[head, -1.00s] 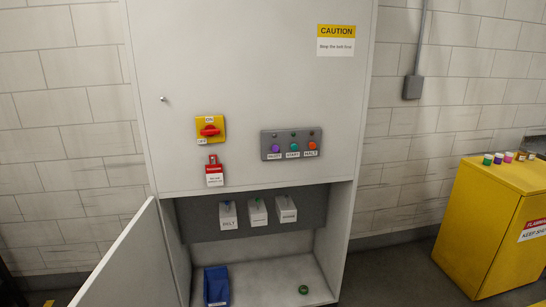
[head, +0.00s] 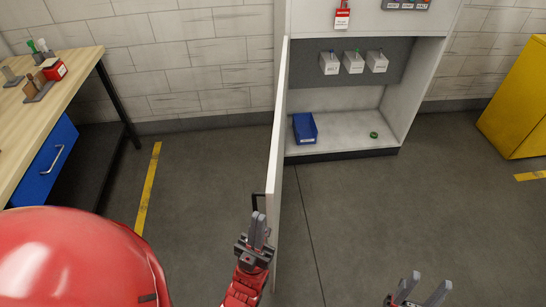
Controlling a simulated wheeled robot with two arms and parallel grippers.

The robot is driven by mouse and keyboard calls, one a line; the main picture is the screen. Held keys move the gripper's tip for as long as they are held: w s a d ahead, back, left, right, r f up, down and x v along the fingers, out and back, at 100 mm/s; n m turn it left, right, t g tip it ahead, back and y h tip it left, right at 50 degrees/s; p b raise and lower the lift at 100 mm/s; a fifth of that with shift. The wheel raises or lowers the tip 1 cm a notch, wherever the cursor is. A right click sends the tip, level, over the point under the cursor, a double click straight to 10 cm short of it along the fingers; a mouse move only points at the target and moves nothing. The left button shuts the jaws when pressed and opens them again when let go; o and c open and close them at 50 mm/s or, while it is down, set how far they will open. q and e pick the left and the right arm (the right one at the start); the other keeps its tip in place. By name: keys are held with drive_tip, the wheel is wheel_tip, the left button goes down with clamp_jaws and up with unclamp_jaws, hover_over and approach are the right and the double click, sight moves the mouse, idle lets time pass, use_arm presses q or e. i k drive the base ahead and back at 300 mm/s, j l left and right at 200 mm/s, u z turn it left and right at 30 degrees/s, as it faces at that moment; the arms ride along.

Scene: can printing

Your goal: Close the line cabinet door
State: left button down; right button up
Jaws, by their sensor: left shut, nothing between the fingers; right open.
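The line cabinet (head: 345,151) stands against the back wall with its lower compartment exposed. Its white door (head: 280,120) is swung open toward me and shows nearly edge-on, hinged at the compartment's left side. A dark handle (head: 256,199) sits on the door's left face near its free edge. My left gripper (head: 259,222) is shut and empty, just below the handle and close to the door's left face; I cannot tell whether it touches. My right gripper (head: 428,287) is open and empty at the lower right, away from the door.
Inside the compartment are a blue bin (head: 305,128), a green ring (head: 374,135) and several white boxes (head: 353,63). A wooden workbench (head: 50,80) with a blue drawer (head: 48,160) is at left, a yellow cabinet (head: 515,100) at right. The floor (head: 380,210) before the compartment is clear.

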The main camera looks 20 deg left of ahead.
sight(272, 193)
drive_tip(key=k+j, duration=0.1)
drive_tip(key=j, duration=0.75)
drive_tip(key=k+j, duration=0.15)
drive_tip(key=j, duration=0.25)
drive_tip(key=k+j, duration=0.1)
drive_tip(key=j, duration=0.35)
drive_tip(key=i+l+z, duration=0.2)
drive_tip(key=k+j, duration=0.05)
drive_tip(key=k, duration=0.05)
